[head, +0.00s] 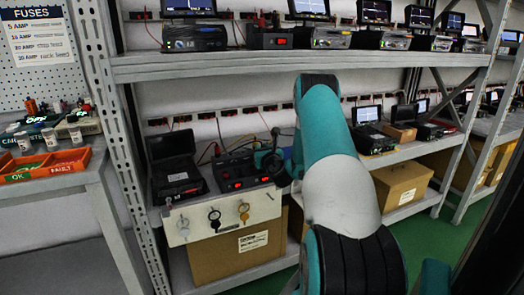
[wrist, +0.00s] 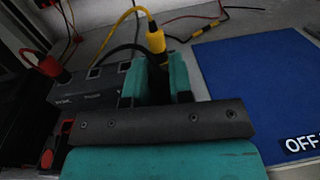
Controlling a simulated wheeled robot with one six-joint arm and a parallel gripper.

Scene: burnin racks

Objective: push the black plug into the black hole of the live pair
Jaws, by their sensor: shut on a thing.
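My gripper (wrist: 158,82) is shut on the black plug (wrist: 157,76), which shows as a dark body between the two teal fingers. A black cable arches from it to the left. The fingers stand beside and partly over a dark socket box (wrist: 75,90) with labels and small square openings on top. The plug's tip is hidden, so I cannot tell whether it touches a hole. I cannot single out the black hole of the live pair. In the head view, my gripper (head: 277,161) is small and dark, at the right end of a dark unit (head: 238,172) with red switches.
A yellow plug (wrist: 156,41) stands just beyond my fingers. A red plug (wrist: 50,66) is at the left. A blue panel (wrist: 250,75) marked "OFF" lies right. In the head view, an open black case (head: 175,165) stands left of the unit, and keys hang from the shelf front.

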